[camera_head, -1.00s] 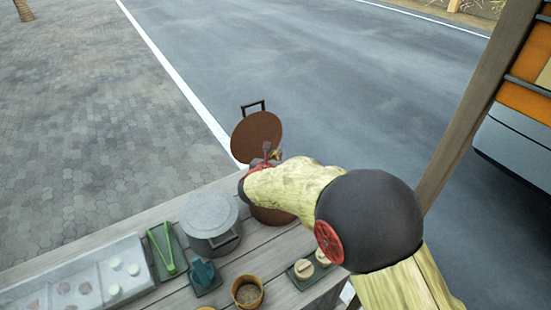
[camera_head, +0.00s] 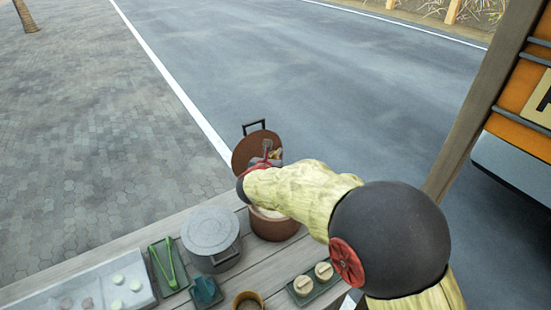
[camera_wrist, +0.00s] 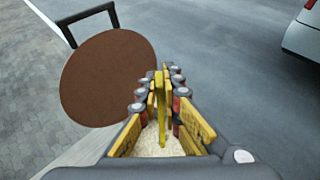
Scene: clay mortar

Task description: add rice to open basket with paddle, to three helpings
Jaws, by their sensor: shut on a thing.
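My gripper (camera_wrist: 160,105) is shut on the yellow paddle (camera_wrist: 161,118), whose handle stands between the fingers in the wrist view. White rice (camera_wrist: 160,142) shows below the fingers. In the head view my gripper (camera_head: 266,158) is above the brown rice pot (camera_head: 275,228), in front of its raised round lid (camera_head: 250,148); my arm hides part of the pot. The lid also shows in the wrist view (camera_wrist: 107,78). The open basket (camera_head: 247,301), a small tan round one, stands at the bottom edge of the head view, cut off, its contents unclear.
Two small lidded baskets (camera_head: 303,285) sit on a dark tray at the right. A grey lidded pot (camera_head: 210,232), green tongs (camera_head: 170,263) on a tray, a teal object (camera_head: 205,290) and a pale compartment tray (camera_head: 132,280) stand to the left. A wooden post rises at the right.

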